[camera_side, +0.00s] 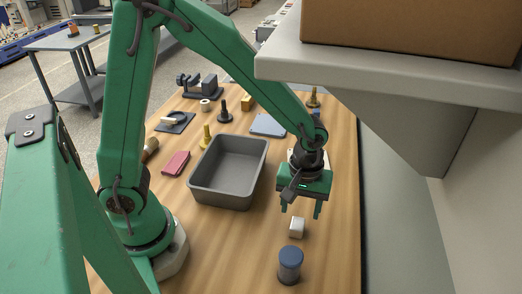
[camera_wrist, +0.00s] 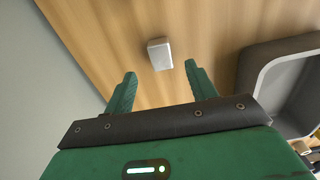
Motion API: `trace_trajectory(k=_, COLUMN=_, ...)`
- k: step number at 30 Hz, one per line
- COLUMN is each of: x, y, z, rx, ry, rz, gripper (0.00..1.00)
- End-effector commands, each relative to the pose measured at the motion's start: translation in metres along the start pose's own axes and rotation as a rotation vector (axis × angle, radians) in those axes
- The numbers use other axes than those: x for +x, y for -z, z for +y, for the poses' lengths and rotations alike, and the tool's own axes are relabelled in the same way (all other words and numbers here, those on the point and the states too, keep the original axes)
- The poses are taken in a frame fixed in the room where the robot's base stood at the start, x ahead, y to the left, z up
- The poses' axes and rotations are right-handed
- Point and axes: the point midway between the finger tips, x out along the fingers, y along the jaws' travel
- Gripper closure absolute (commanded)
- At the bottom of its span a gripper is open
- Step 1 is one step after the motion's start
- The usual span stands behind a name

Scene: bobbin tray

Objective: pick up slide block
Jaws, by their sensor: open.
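A small white block (camera_side: 296,228), which I take to be the slide block, lies on the wooden table in front of the grey tray's right side. My gripper (camera_side: 301,213) points down, open and empty, above and just behind the block. In the wrist view the white block (camera_wrist: 160,54) lies beyond the fingertips, roughly centred in the gap of my gripper (camera_wrist: 160,70). The fingers do not touch it. The grey tray (camera_side: 222,195) is empty and stands left of my gripper; its rim shows at the right of the wrist view (camera_wrist: 268,75).
A dark-capped cylinder (camera_side: 290,264) stands close in front of the block. A red pad (camera_side: 176,163), a yellow bobbin (camera_side: 206,137), a black bobbin (camera_side: 224,112) and a blue-grey pad (camera_side: 268,125) lie farther back. A shelf with a carton (camera_side: 410,30) overhangs at right.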

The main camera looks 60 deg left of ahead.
Motion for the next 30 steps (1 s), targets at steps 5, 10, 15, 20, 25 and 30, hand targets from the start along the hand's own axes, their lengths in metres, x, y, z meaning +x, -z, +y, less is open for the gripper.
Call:
trace_trajectory(k=5, x=0.012, y=0.000, z=-0.001, rx=0.000, ry=0.001, rz=0.000, gripper=0.44)
trace_trajectory(k=10, x=0.013, y=0.000, z=-0.001, rx=0.000, ry=0.000, rz=0.000, gripper=0.44)
trace_trajectory(k=15, x=0.020, y=-0.001, z=-0.001, rx=0.001, ry=0.003, rz=-0.001, gripper=0.44)
trace_trajectory(k=20, x=0.035, y=-0.001, z=-0.002, rx=0.001, ry=0.003, rz=-0.002, gripper=0.44)
trace_trajectory(k=25, x=0.053, y=-0.001, z=-0.002, rx=0.001, ry=0.003, rz=-0.002, gripper=0.44)
trace_trajectory(k=30, x=0.063, y=-0.001, z=-0.002, rx=0.001, ry=0.001, rz=-0.001, gripper=0.44)
